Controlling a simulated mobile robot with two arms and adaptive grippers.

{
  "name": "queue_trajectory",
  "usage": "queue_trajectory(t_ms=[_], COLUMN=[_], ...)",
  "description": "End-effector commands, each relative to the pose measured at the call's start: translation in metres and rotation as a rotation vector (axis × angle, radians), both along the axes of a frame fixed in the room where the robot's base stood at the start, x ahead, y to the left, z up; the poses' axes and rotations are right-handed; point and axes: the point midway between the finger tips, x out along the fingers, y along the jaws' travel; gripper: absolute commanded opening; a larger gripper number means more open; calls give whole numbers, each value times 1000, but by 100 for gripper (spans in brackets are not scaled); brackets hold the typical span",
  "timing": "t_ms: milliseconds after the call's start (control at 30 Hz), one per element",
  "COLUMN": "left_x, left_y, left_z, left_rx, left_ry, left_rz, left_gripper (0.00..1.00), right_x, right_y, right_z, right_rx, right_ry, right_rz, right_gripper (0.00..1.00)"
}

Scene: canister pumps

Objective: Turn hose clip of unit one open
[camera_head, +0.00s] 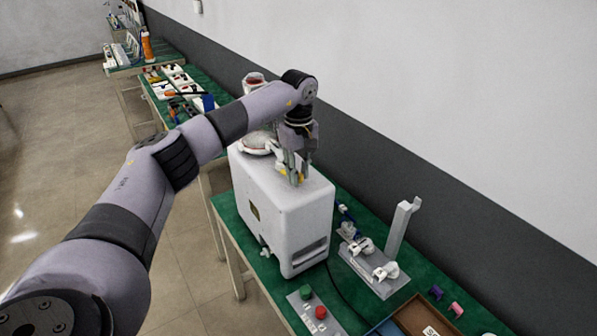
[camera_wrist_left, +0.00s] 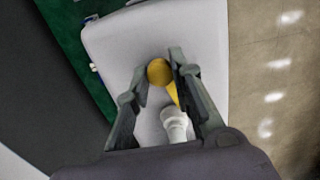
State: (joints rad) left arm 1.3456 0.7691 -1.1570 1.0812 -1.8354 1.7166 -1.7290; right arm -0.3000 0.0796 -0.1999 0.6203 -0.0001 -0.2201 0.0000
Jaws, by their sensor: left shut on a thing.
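A white box-shaped pump unit (camera_head: 283,215) stands on the green-topped bench. My left gripper (camera_head: 297,180) points down at the top of this unit. In the left wrist view my left gripper (camera_wrist_left: 163,75) has its two fingers on either side of a yellow round part with a narrow lever, which looks like the hose clip (camera_wrist_left: 159,72). It is shut on this clip. A white hose fitting (camera_wrist_left: 174,124) lies beside the lever, between the fingers. The head view mostly hides the clip behind the fingers. My right gripper is in neither view.
A control plate with a green and a red button (camera_head: 313,312) lies in front of the unit. A grey stand with white fittings (camera_head: 370,262) is to its right. A brown tray (camera_head: 420,318) is at the front. A wall runs close behind the bench.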

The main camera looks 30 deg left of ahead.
Motion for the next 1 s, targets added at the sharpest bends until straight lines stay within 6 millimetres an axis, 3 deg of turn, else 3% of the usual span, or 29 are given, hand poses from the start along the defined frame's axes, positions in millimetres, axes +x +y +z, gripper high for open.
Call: queue_trajectory(t_ms=[1000], left_x=[0], left_y=[0], left_z=[0], left_rx=[1], left_ry=[-1], left_rz=[960], left_gripper=[0], right_x=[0], right_y=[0], right_z=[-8], right_rx=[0], right_ry=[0], right_rz=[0], right_gripper=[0])
